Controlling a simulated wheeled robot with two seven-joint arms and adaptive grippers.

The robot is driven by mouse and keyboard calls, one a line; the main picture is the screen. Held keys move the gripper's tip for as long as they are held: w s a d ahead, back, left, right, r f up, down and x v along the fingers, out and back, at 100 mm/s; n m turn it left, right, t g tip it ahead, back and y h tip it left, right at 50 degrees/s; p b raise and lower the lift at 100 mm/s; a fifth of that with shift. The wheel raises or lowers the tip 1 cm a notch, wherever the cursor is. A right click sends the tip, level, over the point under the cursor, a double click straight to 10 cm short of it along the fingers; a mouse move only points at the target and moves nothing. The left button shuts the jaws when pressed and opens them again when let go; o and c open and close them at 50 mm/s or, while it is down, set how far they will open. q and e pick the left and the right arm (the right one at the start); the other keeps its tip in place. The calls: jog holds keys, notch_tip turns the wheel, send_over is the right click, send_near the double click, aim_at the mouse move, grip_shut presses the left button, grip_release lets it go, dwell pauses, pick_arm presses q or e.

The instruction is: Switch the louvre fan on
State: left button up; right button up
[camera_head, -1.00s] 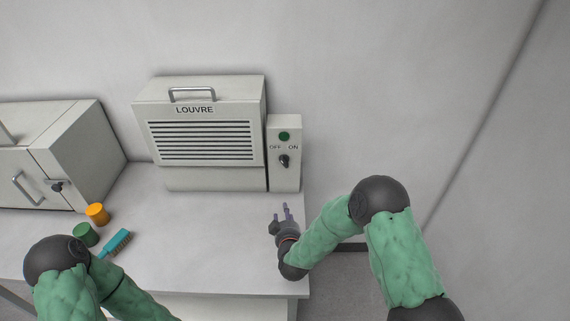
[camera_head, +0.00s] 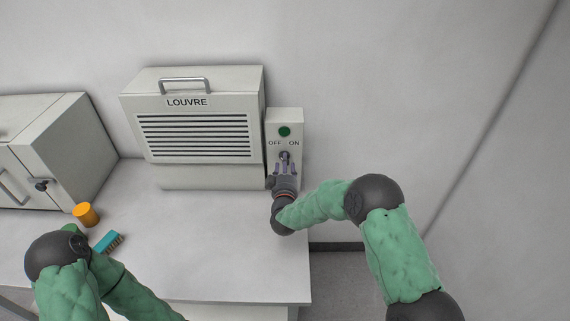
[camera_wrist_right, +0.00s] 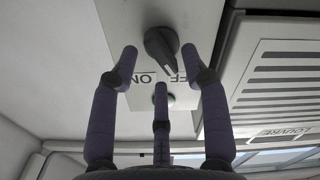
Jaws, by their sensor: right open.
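The louvre fan (camera_head: 190,120) is a pale box with dark slats and a top handle at the back of the table. Its switch box (camera_head: 297,172) stands at its right, with a green lamp (camera_head: 285,131), OFF and ON labels and a dark knob (camera_head: 284,155). In the right wrist view the knob (camera_wrist_right: 160,45) has its pointer towards the OFF label. My right gripper (camera_head: 284,167) is open in front of the knob. Its fingers (camera_wrist_right: 159,62) are spread around the knob's outline; I cannot tell whether they touch it.
A pale cabinet (camera_head: 75,150) with a handle and dark latch stands at the left. An orange cylinder (camera_head: 86,214) and a teal brush (camera_head: 108,242) lie near my left arm. The table's middle (camera_head: 200,235) is clear.

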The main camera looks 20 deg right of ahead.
jog(key=shift+x, duration=0.8)
grip_shut()
